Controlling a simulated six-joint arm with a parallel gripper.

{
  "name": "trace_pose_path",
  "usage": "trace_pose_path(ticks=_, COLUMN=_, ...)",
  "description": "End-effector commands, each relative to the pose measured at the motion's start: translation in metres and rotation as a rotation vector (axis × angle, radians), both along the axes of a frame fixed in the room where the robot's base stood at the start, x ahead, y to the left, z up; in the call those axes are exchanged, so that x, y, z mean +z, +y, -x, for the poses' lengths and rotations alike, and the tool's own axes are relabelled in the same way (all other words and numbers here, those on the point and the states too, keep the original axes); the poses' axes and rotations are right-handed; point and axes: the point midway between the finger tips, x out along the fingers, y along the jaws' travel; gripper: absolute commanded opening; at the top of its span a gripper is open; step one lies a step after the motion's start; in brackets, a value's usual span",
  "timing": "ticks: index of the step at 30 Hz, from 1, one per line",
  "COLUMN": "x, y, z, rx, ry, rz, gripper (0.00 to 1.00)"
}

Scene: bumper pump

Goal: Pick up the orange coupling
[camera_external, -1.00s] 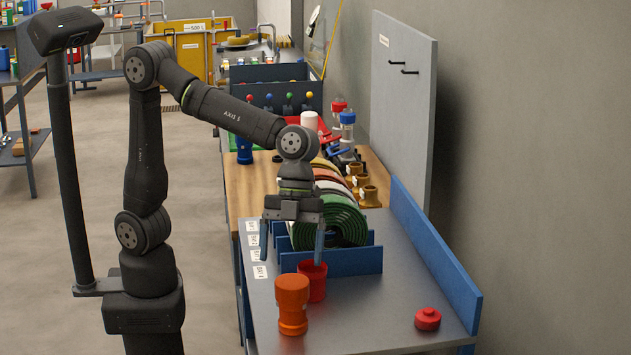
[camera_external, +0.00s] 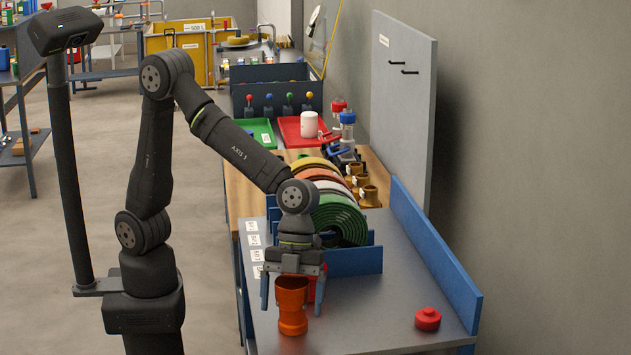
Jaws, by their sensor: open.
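The orange coupling (camera_external: 292,308) stands upright near the front left of the grey bench top. My gripper (camera_external: 292,300) points down with its two blue-grey fingers spread, one on each side of the coupling's upper part. The fingers look apart from it; whether either touches it I cannot tell. A red cup-like part (camera_external: 317,287) stands just behind the coupling, mostly hidden by it and by my right finger.
A red cap (camera_external: 428,319) lies at the right of the grey bench (camera_external: 375,300). A blue rack with coiled hoses (camera_external: 340,222) stands behind my gripper. A blue rail (camera_external: 435,250) edges the right side. The bench between coupling and cap is clear.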

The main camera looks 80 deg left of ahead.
Motion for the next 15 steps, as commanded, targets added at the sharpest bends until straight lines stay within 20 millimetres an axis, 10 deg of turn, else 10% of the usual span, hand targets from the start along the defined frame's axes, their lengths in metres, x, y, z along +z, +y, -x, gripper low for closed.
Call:
trace_pose_path(ticks=10, x=0.0005, y=0.0001, z=-0.0001, rx=0.0, ry=0.0, rz=0.0, gripper=0.34)
trace_pose_path(ticks=15, x=0.0011, y=-0.0002, z=-0.0003, rx=0.001, ry=-0.001, rz=0.002, gripper=0.31)
